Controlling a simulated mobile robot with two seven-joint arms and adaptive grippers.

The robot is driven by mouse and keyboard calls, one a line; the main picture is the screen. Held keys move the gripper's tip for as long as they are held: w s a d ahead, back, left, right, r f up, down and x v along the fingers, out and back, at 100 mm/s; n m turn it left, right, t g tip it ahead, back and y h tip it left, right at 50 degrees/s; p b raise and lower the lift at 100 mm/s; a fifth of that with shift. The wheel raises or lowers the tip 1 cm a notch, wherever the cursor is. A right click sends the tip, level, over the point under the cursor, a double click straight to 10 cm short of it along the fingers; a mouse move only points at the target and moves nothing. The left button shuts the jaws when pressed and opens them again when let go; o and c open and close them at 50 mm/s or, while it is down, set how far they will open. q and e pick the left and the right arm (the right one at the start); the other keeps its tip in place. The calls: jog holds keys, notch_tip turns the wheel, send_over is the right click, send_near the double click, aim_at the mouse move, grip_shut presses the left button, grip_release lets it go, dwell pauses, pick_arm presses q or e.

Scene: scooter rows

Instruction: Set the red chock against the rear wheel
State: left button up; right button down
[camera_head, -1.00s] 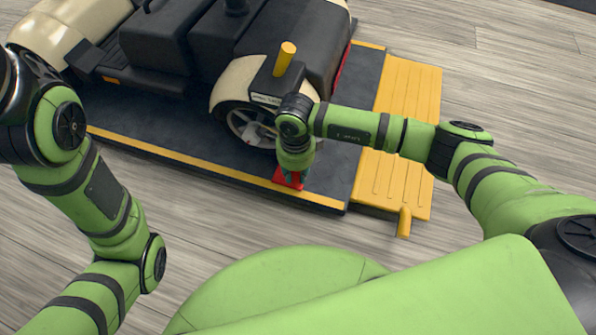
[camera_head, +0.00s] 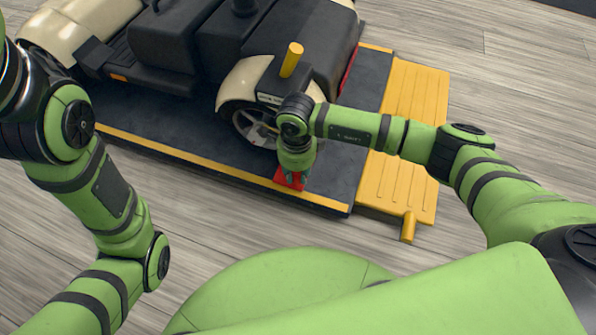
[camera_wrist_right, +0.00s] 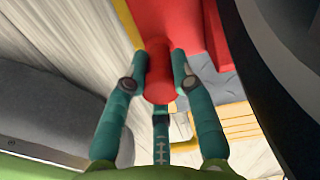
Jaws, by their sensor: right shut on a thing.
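The red chock (camera_head: 288,182) is at the yellow-edged side of the dark platform, mostly hidden under my right gripper (camera_head: 296,174). In the right wrist view, teal fingers (camera_wrist_right: 160,85) are closed around the chock's round red handle (camera_wrist_right: 158,72), with its red body (camera_wrist_right: 178,22) beyond. The scooter's near wheel (camera_head: 252,124), under the cream fender, is just up and left of the chock; my arm partly covers it. A large dark round form, likely this wheel (camera_wrist_right: 282,60), fills the right of the wrist view. I cannot tell whether chock and wheel touch. My left gripper is out of view.
The scooter (camera_head: 180,40) stands on the dark platform (camera_head: 335,185). A yellow ramp plate (camera_head: 405,150) with a stub handle (camera_head: 408,228) lies at its right end. A yellow post (camera_head: 291,60) rises above the fender. Wooden floor (camera_head: 510,80) around is clear.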

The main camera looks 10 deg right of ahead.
dwell(0.3)
jog(key=c, duration=1)
grip_release()
jog(key=shift+o, duration=0.2)
notch_tip(320, 180, up, 12)
